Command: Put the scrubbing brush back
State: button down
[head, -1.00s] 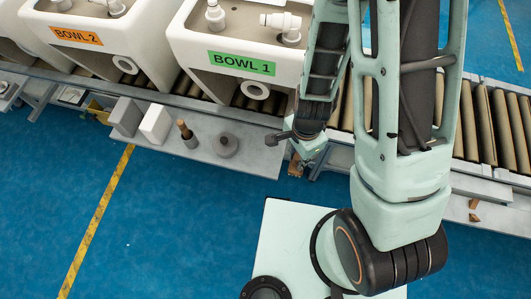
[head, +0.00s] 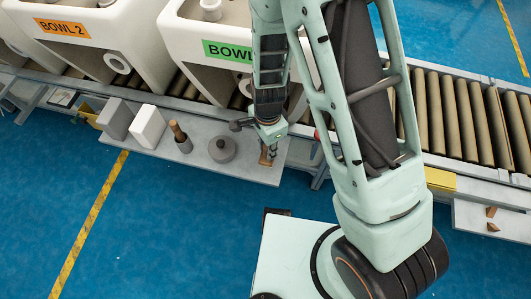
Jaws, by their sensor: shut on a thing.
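My gripper (head: 268,147) is at the right end of the grey side shelf (head: 205,168), below the bowl marked BOWL 1. It is shut on a small brown thing, which I take to be the scrubbing brush (head: 266,157). The brush is over the shelf; I cannot tell whether it touches the surface. My wrist and arm hide part of the bowl and the fingers show very small.
A yellow block (head: 440,180) lies by the roller conveyor (head: 450,110).

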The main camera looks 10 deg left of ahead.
jog(key=shift+w+a+f, duration=0.1)
jog(key=shift+a+f, duration=0.1)
jog(key=shift+f, duration=0.2)
jog(key=shift+w+a+f+b, duration=0.1)
jog(key=shift+f+b, duration=0.45)
jog(key=shift+f, duration=1.05)
jog(key=shift+f, duration=0.15)
jog(key=c, duration=1.7)
grip_release()
notch_tip(320, 180, up, 12)
jog(key=p, duration=0.3)
jog(key=shift+r+p, duration=0.2)
jog(key=shift+p, duration=0.15)
